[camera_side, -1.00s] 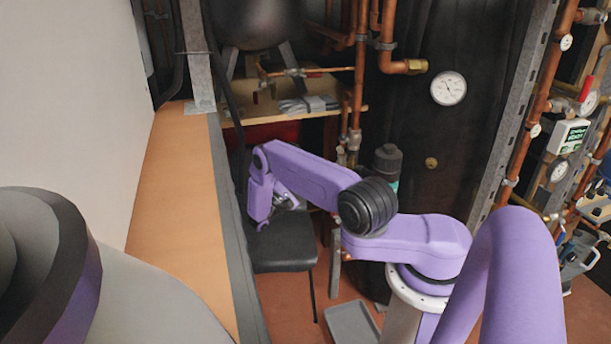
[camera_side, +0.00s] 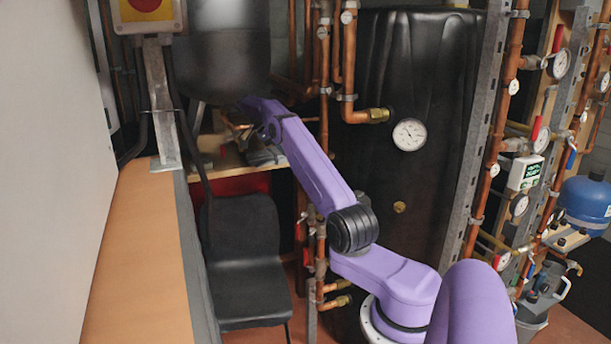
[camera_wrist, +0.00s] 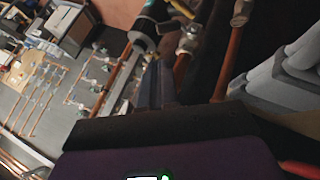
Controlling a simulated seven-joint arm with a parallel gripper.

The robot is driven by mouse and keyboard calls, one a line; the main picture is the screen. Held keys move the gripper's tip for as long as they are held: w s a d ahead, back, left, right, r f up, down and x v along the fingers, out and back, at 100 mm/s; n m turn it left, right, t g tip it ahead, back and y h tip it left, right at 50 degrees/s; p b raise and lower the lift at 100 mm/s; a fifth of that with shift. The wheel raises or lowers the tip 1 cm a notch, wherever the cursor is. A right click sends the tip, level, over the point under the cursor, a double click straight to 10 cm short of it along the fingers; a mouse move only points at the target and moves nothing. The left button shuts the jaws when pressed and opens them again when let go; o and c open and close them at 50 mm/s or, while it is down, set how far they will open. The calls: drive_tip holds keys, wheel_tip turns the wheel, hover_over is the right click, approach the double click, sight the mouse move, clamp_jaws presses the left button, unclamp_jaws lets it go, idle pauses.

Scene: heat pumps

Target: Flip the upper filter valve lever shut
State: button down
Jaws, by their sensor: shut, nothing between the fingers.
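Two red valve levers show low on the copper pipes in the side view, an upper one (camera_side: 300,231) and a lower one (camera_side: 307,258). Both stand beside my forearm; I cannot tell which valve positions they mark. In the wrist view my fingers (camera_wrist: 155,82) are together and empty. The filter body is hidden behind my arm in the side view.
A wooden shelf (camera_side: 230,162) and copper pipes are close to my gripper. A black chair (camera_side: 245,260) stands below it. A tall black tank with a gauge (camera_side: 409,134) is at right of my arm. A wooden ledge (camera_side: 135,260) runs along the left.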

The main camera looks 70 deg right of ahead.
wheel_tip(320, 180, up, 5)
drive_tip(key=w+d+m+t, duration=0.1)
drive_tip(key=m+t, duration=0.1)
drive_tip(key=t, duration=0.1)
drive_tip(key=a+x, duration=0.2)
drive_tip(key=x, duration=1.1)
drive_tip(key=shift+s+d+f, duration=0.15)
drive_tip(key=shift+s+f, duration=0.05)
drive_tip(key=shift+f, duration=0.15)
drive_tip(key=shift+s+a+f+t+h, duration=0.35)
drive_tip(key=shift+s+a+t, duration=0.1)
drive_tip(key=shift+t, duration=0.35)
drive_tip(key=shift+m+t+h, duration=0.6)
drive_tip(key=shift+t+h, duration=0.25)
drive_tip(key=shift+t, duration=0.05)
drive_tip(key=shift+s+a+f, duration=0.5)
drive_tip(key=shift+s+f, duration=0.1)
drive_tip(key=shift+f, duration=0.15)
drive_tip(key=shift+s+a+f, duration=0.55)
drive_tip(key=shift+f, duration=0.2)
